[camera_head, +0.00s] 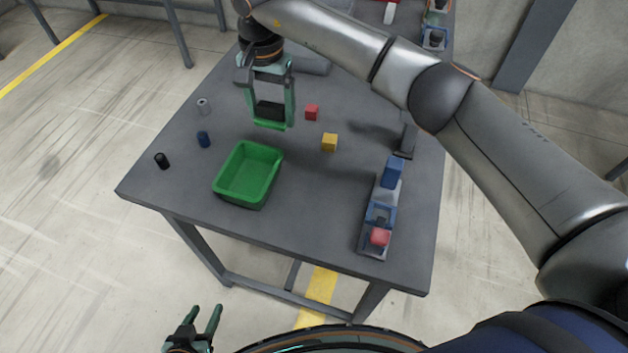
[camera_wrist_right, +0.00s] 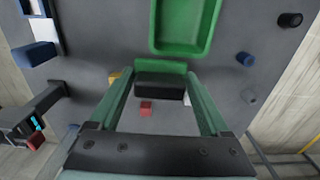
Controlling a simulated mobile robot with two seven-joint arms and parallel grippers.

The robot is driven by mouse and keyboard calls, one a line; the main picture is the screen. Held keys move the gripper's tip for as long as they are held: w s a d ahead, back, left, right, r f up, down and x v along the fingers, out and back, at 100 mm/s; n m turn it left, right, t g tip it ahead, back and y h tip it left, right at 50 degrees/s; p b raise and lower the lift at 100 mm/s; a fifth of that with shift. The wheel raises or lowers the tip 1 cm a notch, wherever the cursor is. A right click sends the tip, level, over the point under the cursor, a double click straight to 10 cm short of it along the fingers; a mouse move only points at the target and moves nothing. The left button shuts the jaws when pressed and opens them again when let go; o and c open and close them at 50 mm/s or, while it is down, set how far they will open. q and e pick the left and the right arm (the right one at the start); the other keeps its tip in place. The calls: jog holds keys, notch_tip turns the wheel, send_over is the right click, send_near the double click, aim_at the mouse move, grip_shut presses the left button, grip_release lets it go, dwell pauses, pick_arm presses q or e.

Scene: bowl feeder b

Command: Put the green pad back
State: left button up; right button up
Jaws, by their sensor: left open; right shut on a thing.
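The green pad (camera_head: 274,125) is a flat bright green piece with a dark block against it. My right gripper (camera_head: 271,118) is shut on it and holds it above the back left part of the table. In the right wrist view the green pad (camera_wrist_right: 160,66) spans the fingertips, and the black block lies just behind it. My left gripper (camera_head: 203,307) is open and empty, low in front of the table.
A green bin (camera_head: 224,197) stands on the grey table (camera_head: 300,215) nearer the front. A red cube (camera_head: 312,112), a yellow cube (camera_head: 329,142), a blue cylinder (camera_head: 203,139) and a black cylinder (camera_head: 161,160) lie around it. A fixture with blue blocks (camera_head: 393,172) stands at right.

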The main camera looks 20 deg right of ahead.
jog(key=s+d+f+p, duration=0.3)
jog(key=s+d+f, duration=0.1)
jog(key=s, duration=0.5)
send_over(320, 204)
jog(key=f, duration=0.5)
jog(key=shift+w+a, duration=0.1)
jog(key=shift+w, duration=0.25)
jog(key=f, duration=0.1)
jog(key=f+p, duration=0.1)
jog(key=f, duration=0.1)
jog(key=shift+s+f, duration=0.1)
jog(key=shift+s, duration=0.25)
jog(key=shift+f, duration=0.35)
